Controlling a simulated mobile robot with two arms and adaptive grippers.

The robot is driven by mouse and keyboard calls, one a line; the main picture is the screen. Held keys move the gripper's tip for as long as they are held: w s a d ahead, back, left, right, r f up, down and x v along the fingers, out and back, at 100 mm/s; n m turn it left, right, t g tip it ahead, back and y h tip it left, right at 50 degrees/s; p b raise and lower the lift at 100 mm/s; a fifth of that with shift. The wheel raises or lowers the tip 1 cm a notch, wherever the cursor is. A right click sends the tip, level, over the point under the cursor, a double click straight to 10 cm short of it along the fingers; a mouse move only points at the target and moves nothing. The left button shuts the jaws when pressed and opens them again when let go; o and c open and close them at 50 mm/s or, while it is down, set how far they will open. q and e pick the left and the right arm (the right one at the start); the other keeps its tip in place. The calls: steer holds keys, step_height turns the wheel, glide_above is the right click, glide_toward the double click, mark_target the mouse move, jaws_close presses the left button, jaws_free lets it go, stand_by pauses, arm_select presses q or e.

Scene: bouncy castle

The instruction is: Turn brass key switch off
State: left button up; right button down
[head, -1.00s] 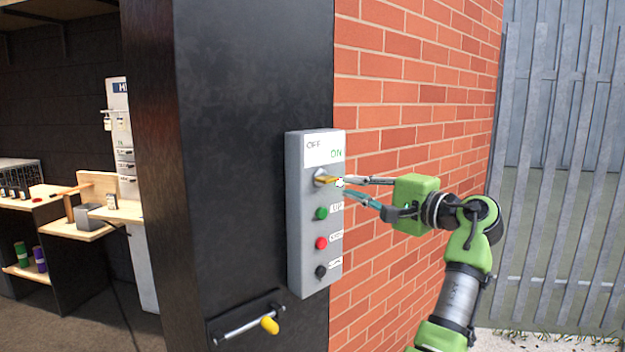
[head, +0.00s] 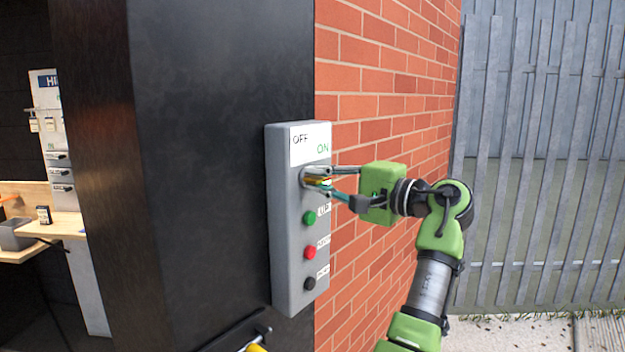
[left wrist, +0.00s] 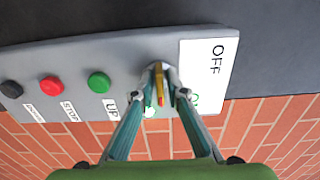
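The brass key switch (head: 318,180) sits near the top of a grey control box, just under a white OFF/ON label (head: 310,145). The key's yellow handle points right in the head view, to the ON side. It also shows in the left wrist view (left wrist: 160,86), between the fingertips. My left gripper (head: 323,181) reaches in from the right, with one finger above the key and one below. In the left wrist view, the fingers (left wrist: 162,84) stand either side of the key with a narrow gap. The ON word is partly hidden there by a finger. My right gripper is not in view.
The grey box (head: 285,225) is fixed at a dark pillar's edge. Green (head: 310,218), red (head: 310,252) and black (head: 310,284) buttons sit below the key. A brick wall (head: 375,85) is behind the gripper; a metal fence (head: 540,150) stands right.

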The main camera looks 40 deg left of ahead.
arm_select(q)
jaws_close()
steer(key=shift+n, duration=0.3)
steer(key=n+b, duration=0.2)
steer(key=n, duration=0.1)
steer(key=shift+n, duration=0.3)
steer(key=n+b, duration=0.2)
steer(key=n, duration=0.2)
steer(key=shift+f+n, duration=0.1)
steer(key=shift+n, duration=0.2)
steer(key=n+b, duration=0.1)
steer(key=n, duration=0.3)
steer(key=shift+b, duration=0.3)
steer(key=shift+n+b, duration=0.65)
steer(key=shift+n, duration=1.85)
